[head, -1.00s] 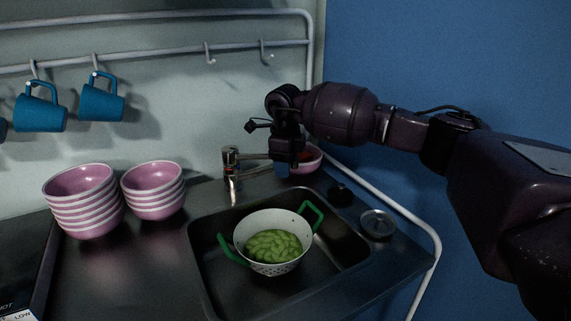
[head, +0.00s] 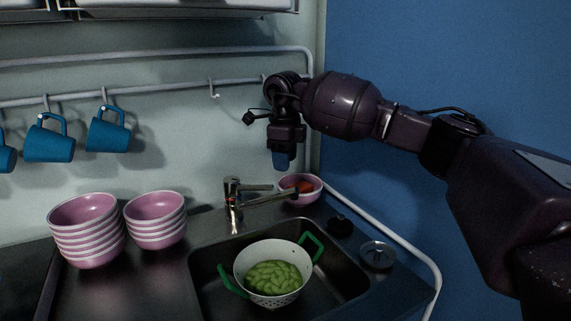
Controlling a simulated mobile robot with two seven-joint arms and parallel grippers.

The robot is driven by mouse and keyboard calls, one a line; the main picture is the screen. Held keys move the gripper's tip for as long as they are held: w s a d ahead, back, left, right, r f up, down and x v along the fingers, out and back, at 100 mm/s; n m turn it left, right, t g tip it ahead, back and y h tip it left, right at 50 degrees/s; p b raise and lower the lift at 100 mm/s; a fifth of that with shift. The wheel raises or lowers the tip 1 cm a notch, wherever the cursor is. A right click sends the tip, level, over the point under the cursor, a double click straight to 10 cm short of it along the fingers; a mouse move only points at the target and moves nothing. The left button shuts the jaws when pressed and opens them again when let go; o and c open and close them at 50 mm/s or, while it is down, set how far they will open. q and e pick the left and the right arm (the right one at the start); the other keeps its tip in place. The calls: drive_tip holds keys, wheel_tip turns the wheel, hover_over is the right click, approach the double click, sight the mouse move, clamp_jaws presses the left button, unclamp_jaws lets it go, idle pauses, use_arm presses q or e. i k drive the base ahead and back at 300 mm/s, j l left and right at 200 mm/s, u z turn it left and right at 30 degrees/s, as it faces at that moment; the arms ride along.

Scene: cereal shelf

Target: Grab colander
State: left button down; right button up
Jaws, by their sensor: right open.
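The white colander (head: 269,289) with two green handles sits in the metal sink and holds green beans or pods (head: 274,277). One handle points to the upper right and one to the lower left. My right gripper (head: 283,160) hangs pointing down above the back right of the sink, up and behind the colander and apart from it. It is open and holds nothing that I can see. My left gripper is not in view.
A faucet (head: 233,200) stands behind the sink (head: 203,277). A pink bowl (head: 303,199) with something red stands at the back right, below my gripper. Stacked pink bowls (head: 88,236) stand left. Blue mugs (head: 108,131) hang on the rail. A white bar (head: 385,222) edges the counter's right side.

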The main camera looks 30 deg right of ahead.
sight(273, 273)
drive_tip(key=k+j, duration=0.3)
drive_tip(key=k, duration=0.15)
drive_tip(key=k+j, duration=0.35)
drive_tip(key=k, duration=0.1)
